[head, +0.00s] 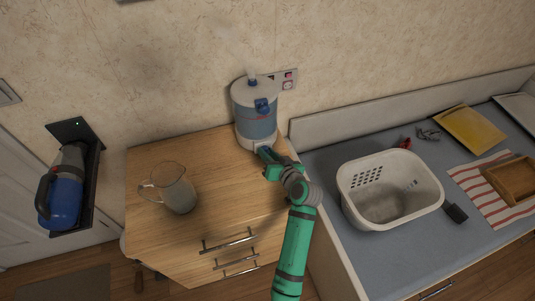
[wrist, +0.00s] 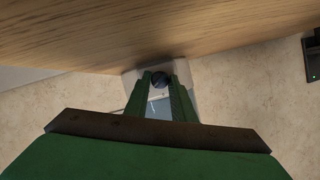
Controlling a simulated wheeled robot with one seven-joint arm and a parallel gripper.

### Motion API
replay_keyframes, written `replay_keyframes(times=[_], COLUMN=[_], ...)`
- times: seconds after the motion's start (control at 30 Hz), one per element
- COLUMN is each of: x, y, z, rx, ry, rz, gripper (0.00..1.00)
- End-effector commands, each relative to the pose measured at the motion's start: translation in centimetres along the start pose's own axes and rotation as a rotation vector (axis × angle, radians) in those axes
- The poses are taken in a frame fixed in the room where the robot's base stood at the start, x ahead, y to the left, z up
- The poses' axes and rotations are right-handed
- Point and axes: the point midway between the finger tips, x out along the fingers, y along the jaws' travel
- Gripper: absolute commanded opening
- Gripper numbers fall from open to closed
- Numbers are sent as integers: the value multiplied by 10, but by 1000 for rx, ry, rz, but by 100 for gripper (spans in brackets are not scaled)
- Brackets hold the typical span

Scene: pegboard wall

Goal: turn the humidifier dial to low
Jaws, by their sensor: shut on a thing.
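The humidifier (head: 256,122), white with a translucent blue tank, stands upright at the back of the wooden cabinet top, with faint mist rising from its nozzle. My gripper (head: 263,151) is at the front of its white base in the head view. In the wrist view my gripper (wrist: 162,78) has its two green fingers on either side of the round dark dial (wrist: 160,80), shut on it. In the head view the dial is hidden by my gripper. The dial's setting and markings cannot be read.
A glass pitcher (head: 179,192) stands left of my arm on the wooden cabinet (head: 222,152). A white basket (head: 355,207) sits on the blue-grey counter to the right. A wall outlet (head: 287,85) is behind the humidifier. A blue vacuum (head: 64,205) hangs at the left.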

Motion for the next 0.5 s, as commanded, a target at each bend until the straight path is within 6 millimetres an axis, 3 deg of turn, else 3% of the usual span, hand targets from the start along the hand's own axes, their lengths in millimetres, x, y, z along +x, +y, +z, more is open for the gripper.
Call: replay_keyframes(times=[0.23, 0.27, 0.3, 0.5], x=[0, 0, 0, 0], y=[0, 0, 0, 0], z=[0, 0, 0, 0], rx=[1, 1, 1, 0], ry=[-1, -1, -1, -1], rz=[0, 0, 0, 0], gripper=[0, 30, 39, 41])
